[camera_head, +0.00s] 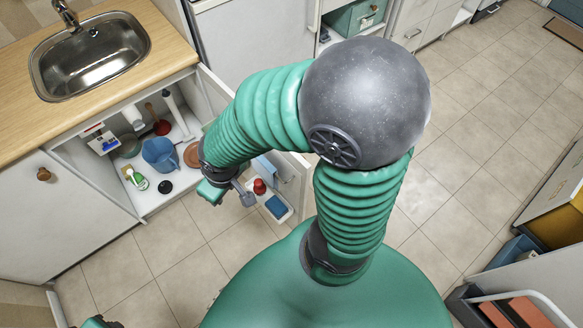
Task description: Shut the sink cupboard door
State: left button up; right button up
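The sink cupboard door (292,178) stands open, swung out from the right side of the cupboard. Its inner side carries a small rack with a red-topped item (259,186) and a blue item (276,206). My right arm crosses in front of the door and hides much of it. My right gripper (228,192) is by the door's inner side, left of the rack; I cannot tell whether it touches the door or how far its fingers are apart. My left gripper (100,322) shows only as a small piece at the bottom edge.
Inside the cupboard are a blue jug (160,155), a plunger (158,122), a green bottle (137,179) and other items. The sink (90,55) is in the worktop above. Tiled floor (165,250) in front of the cupboard is clear.

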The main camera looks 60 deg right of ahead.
aim_at(293, 169)
jog(key=k+l, duration=0.1)
jog(key=l, duration=0.3)
jog(key=k+l+u, duration=0.1)
jog(key=l, duration=0.35)
jog(key=k+l, duration=0.1)
jog(key=l, duration=0.3)
jog(key=k+l+u, duration=0.1)
jog(key=l, duration=0.3)
jog(key=k+l, duration=0.1)
jog(key=l, duration=0.3)
jog(key=k+l+u, duration=0.1)
jog(key=l, duration=0.3)
jog(key=k+l+z, duration=0.3)
jog(key=i+l, duration=0.05)
jog(key=i, duration=0.05)
